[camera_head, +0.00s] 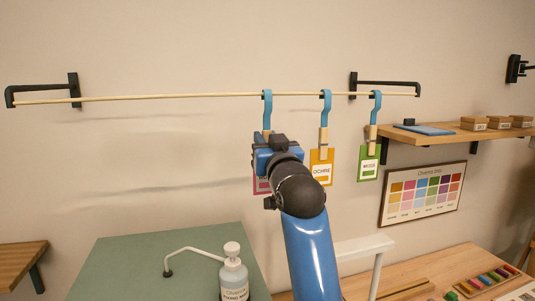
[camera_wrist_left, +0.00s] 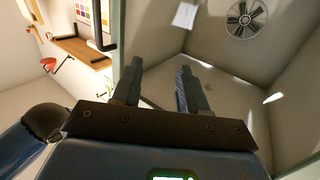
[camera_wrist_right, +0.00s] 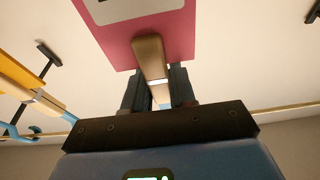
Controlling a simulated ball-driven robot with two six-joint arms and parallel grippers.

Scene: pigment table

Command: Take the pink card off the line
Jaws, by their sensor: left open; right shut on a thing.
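The pink card (camera_head: 262,186) hangs below a wooden clothes peg and a blue hook (camera_head: 267,100) on the thin pale line (camera_head: 180,97). My right gripper (camera_head: 268,146) is in front of it and hides most of the card. In the right wrist view the pink card (camera_wrist_right: 122,38) is close, with its wooden peg (camera_wrist_right: 148,52) between the fingers of my right gripper (camera_wrist_right: 156,78), which is shut on the peg. The hook still appears to be over the line. My left gripper (camera_wrist_left: 160,70) is open and empty, away from the line.
An ochre card (camera_head: 322,172) and a green-bordered card (camera_head: 369,163) hang close by on the right. Black brackets (camera_head: 75,90) carry the line. A shelf (camera_head: 440,133) with small boxes is at right. A pump bottle (camera_head: 233,275) stands below on a green surface (camera_head: 120,265).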

